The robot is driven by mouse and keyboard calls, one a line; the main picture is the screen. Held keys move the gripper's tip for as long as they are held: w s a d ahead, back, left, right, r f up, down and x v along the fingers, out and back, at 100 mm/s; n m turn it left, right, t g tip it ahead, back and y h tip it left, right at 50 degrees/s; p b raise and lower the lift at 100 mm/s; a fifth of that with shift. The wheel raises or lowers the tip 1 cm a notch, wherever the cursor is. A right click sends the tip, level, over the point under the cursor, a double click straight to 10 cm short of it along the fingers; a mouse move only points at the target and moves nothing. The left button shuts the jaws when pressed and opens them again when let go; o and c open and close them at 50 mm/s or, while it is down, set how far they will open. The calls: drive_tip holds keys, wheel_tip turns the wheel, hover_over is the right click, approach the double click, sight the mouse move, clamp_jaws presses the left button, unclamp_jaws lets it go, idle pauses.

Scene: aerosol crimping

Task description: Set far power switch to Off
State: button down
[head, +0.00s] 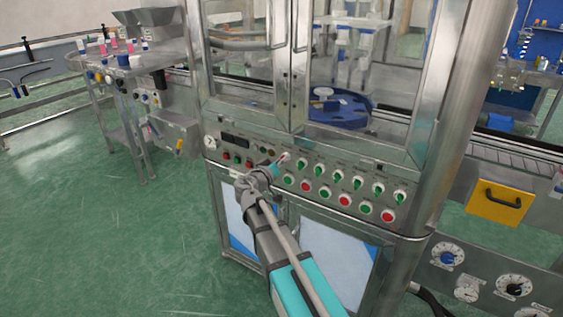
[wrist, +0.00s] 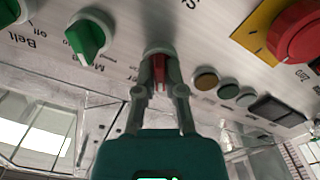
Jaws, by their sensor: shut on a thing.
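My gripper (head: 277,167) is at the control panel (head: 262,148) of the metal-framed machine, near the left of a row of rotary switches. In the wrist view, my gripper (wrist: 159,76) has its two fingers closed around a red switch (wrist: 159,66). Part of this switch also shows in the head view (head: 285,156), just beyond the fingertips. The fingers hide most of the switch, and its label is not readable, so I cannot tell its set position.
In the head view, green and red push buttons (head: 344,201) lie below the switches. In the wrist view, a red emergency-type button (wrist: 296,32) on yellow and several small round buttons (wrist: 206,80) are close on the right. Glass doors (head: 248,60) rise above the panel.

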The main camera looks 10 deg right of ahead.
drive_tip(key=c, duration=0.7)
unclamp_jaws()
drive_tip(key=shift+c, duration=0.2)
drive_tip(key=v, duration=1.2)
